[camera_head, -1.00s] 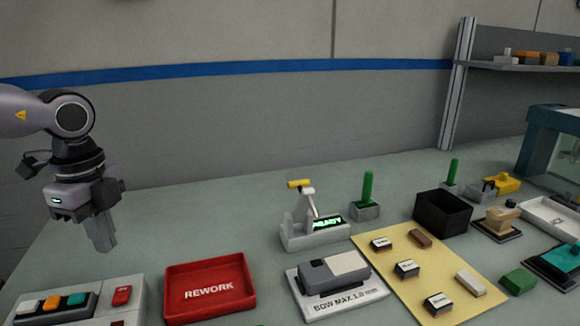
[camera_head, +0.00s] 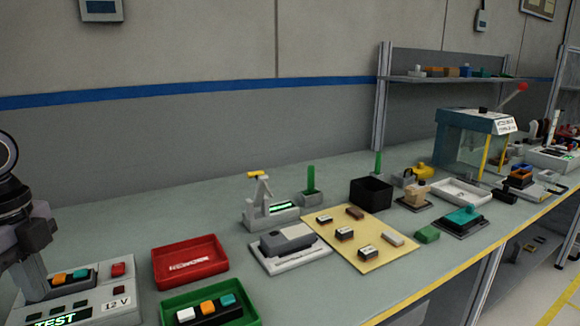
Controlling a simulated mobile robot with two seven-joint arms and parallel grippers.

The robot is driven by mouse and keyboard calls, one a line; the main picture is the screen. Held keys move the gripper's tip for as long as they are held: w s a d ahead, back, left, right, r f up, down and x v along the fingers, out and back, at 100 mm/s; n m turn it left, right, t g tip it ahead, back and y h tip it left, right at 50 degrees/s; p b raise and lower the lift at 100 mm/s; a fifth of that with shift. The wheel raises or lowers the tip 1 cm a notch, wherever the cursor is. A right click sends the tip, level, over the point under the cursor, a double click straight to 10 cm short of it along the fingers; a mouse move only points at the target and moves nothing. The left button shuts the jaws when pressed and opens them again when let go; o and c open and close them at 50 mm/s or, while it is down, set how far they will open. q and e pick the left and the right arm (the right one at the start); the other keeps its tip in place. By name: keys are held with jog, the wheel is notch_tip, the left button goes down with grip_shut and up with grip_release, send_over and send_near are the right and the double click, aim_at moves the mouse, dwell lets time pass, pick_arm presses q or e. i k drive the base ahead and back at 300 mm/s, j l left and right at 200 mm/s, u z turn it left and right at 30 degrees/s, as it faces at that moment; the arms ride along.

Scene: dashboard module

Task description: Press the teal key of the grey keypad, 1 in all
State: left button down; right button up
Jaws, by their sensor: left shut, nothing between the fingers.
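A dark grey keypad (camera_head: 84,282) sits on a light grey test box at the lower left. Its orange key (camera_head: 58,279) and teal key (camera_head: 80,273) show; its left end is hidden by my left gripper (camera_head: 38,288). The gripper is shut and empty, pointing down at the keypad's left end, left of the teal key. I cannot tell whether it touches. A second dark keypad with white, orange and teal (camera_head: 228,300) keys lies in a green tray. My right gripper is not in view.
The test box (camera_head: 90,299) has a red button (camera_head: 118,269) and a lit TEST display (camera_head: 58,319). A red tray (camera_head: 190,281) and the green tray (camera_head: 171,303) stand to its right. Farther right are a scale, a yellow mat (camera_head: 392,258) and a black bin (camera_head: 371,203).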

aim_at(82, 273)
jog(key=k, duration=0.9)
